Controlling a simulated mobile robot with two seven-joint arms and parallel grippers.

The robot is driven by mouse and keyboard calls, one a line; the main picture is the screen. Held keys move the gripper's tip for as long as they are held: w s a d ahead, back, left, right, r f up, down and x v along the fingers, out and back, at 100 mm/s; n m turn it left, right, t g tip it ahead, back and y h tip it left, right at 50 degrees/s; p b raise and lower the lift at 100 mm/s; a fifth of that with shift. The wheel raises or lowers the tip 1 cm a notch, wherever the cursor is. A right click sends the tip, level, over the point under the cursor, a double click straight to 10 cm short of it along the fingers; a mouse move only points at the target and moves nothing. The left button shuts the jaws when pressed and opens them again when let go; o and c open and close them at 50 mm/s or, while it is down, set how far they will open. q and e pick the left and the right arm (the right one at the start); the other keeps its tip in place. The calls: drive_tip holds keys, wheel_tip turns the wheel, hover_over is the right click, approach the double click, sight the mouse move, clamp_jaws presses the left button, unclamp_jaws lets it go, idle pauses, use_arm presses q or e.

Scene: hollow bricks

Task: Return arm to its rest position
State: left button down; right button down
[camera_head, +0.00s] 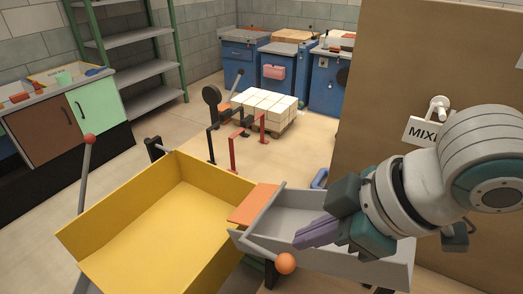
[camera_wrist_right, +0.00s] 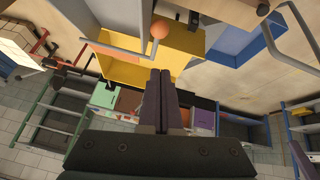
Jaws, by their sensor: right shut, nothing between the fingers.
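My right arm (camera_head: 445,180) comes in from the right in the head view. Its right gripper (camera_head: 312,234) is shut and empty, with purple fingers pointing left over the grey tray (camera_head: 385,268). In the right wrist view the gripper (camera_wrist_right: 161,75) also shows, with its two fingers together and nothing between them. I cannot tell from these views whether the fingers touch the tray. My left gripper is not in view.
A yellow bin (camera_head: 130,235) stands left of the grey tray, near a lever with an orange ball (camera_head: 285,263). A brown panel (camera_head: 395,60) with a sign stands behind my arm. Open floor (camera_head: 310,160) lies between.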

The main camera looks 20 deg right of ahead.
drive_tip(key=s+a+r+m, duration=0.3)
drive_tip(key=s+a, duration=0.1)
drive_tip(key=s, duration=0.2)
drive_tip(key=s+d+m+g+h, duration=0.2)
drive_tip(key=s+d+m+h, duration=0.15)
drive_tip(key=s+d, duration=0.35)
wheel_tip(320, 180, up, 20)
drive_tip(key=s+m+p, duration=0.1)
drive_tip(key=p, duration=2)
drive_tip(key=shift+a+r, duration=0.15)
drive_tip(key=shift+r, duration=0.1)
